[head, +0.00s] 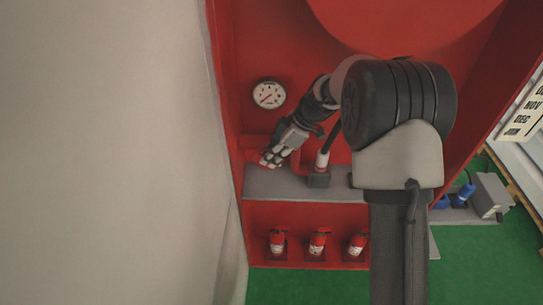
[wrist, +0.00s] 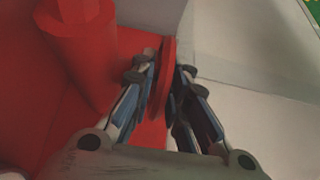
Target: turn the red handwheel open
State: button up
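The red handwheel (wrist: 168,78) shows edge-on in the wrist view as a thin red disc. My gripper (wrist: 168,68) has one finger on each side of its rim. The fingers are close against the rim and look shut on it. In the head view my gripper (head: 270,158) reaches down and left into the red cabinet, above the left end of a grey shelf. The handwheel is mostly hidden there by the fingers and blends with the red wall.
A round gauge (head: 269,94) sits on the red back wall above my gripper. A red pipe (wrist: 80,50) stands left of the wheel in the wrist view. The grey shelf (head: 265,184) lies below, with several small red extinguishers (head: 318,241) underneath. A pale wall (head: 110,150) is at left.

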jog(key=o, duration=0.4)
jog(key=shift+c, duration=0.2)
jog(key=v, duration=0.7)
jog(key=shift+d+r, duration=0.15)
jog(key=shift+r, duration=0.05)
